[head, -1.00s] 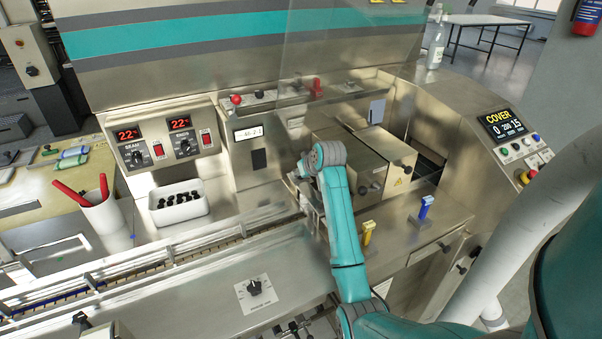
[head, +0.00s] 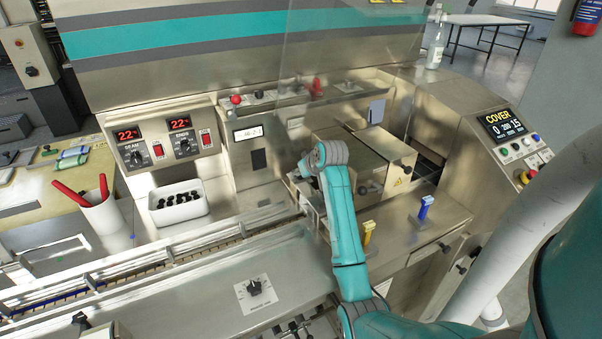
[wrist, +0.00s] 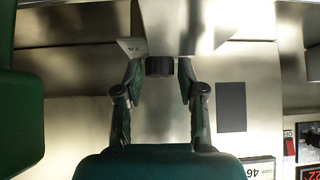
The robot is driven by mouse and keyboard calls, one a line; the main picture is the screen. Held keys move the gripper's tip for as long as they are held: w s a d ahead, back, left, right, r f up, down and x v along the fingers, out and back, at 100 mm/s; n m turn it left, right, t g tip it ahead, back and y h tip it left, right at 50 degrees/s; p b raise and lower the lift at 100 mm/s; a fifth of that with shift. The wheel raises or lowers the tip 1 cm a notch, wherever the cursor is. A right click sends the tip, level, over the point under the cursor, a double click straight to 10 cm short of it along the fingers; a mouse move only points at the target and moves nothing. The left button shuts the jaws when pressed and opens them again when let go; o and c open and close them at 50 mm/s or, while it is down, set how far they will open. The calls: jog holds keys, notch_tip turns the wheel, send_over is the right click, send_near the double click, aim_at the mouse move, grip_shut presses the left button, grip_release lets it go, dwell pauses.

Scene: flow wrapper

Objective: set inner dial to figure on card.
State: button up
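In the wrist view a dark round knob (wrist: 160,66), which may be the inner dial, sits between the two fingers of my gripper (wrist: 160,72). The fingers are apart, with a gap visible on each side of the knob. A small pale tag (wrist: 132,46) with tiny marks is beside it; I cannot read them. In the head view my wrist hides most of the gripper and the knob. A white label (head: 248,132) with figures is on the machine front left of my arm, and a blue-grey card (head: 376,111) is by the clear guard; no figure is legible on that card.
Steel boxes (head: 372,160) are close right of my wrist, under the clear guard (head: 345,60). A yellow-topped post (head: 368,230) and a blue one (head: 425,206) stand to the right. Another dial (head: 254,287) is on the front panel. A white bin (head: 180,203) stands left.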

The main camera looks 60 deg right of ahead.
jog(key=v, duration=1.2)
jog(key=shift+o, duration=1.5)
jog(key=shift+w+a+f, duration=0.15)
jog(key=shift+f, duration=0.1)
jog(key=w+a+f+m+g+h, duration=0.2)
jog(key=a+f+m+g+h, duration=0.2)
jog(key=a+f+m, duration=0.3)
jog(key=w+d, duration=0.1)
jog(key=d, duration=0.2)
jog(key=w+d, duration=0.2)
jog(key=d, duration=0.1)
jog(key=w+d+r, duration=0.1)
jog(key=d, duration=0.2)
jog(key=shift+w+d+r, duration=0.1)
jog(key=shift+w+d, duration=0.1)
jog(key=shift+w+d+f, duration=0.15)
jog(key=shift+d+f, duration=0.15)
jog(key=shift+f, duration=0.25)
jog(key=shift+x, duration=0.8)
